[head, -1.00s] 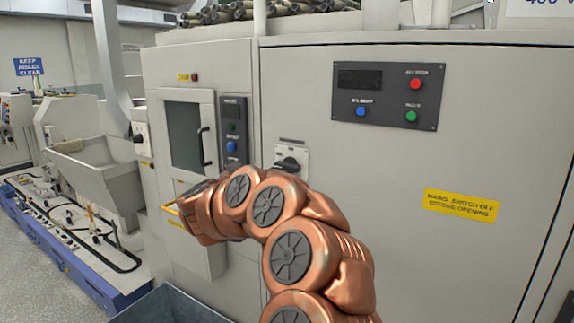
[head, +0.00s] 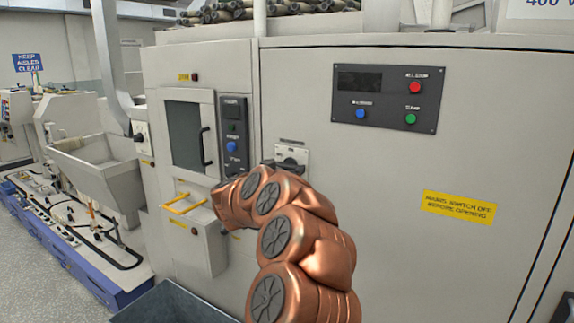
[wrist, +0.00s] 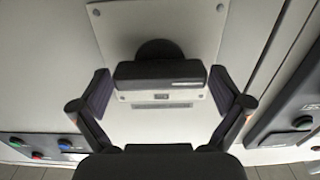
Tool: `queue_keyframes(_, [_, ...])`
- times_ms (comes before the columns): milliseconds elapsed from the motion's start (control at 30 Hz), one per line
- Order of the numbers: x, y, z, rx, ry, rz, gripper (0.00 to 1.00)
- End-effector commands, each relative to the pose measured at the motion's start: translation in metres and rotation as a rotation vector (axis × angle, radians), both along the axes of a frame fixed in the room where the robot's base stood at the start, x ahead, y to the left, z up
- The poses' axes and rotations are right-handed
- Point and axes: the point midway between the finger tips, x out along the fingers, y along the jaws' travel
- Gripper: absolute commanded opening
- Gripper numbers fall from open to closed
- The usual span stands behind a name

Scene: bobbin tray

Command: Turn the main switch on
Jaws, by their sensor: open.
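The main switch shows in the head view as a black rotary handle (head: 289,164) on a pale plate (head: 303,155), on the cabinet front just above my arm. In the wrist view its black handle (wrist: 160,72) lies crosswise in the picture on the pale plate (wrist: 160,20), with a small label beneath it. My gripper (wrist: 159,80) is open, with one finger on each side of the handle. Gaps show between the fingers and the handle ends, and I see no contact. In the head view my arm hides the gripper.
A dark control panel (head: 386,84) with red, blue and green buttons is at the upper right. A narrow button panel (head: 233,130) and a windowed door (head: 186,135) are left of the switch. A yellow handle (head: 186,203) juts out below.

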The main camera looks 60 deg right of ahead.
Motion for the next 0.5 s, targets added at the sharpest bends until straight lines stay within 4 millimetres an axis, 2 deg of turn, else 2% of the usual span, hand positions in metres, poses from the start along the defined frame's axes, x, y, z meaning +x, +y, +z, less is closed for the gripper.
queue_keyframes(300, [0.0005, -0.0038, -0.0003, 0.000, 0.000, 0.001, 1.00])
queue_keyframes(500, [0.0004, -0.0038, -0.0002, 0.000, 0.000, 0.001, 0.79])
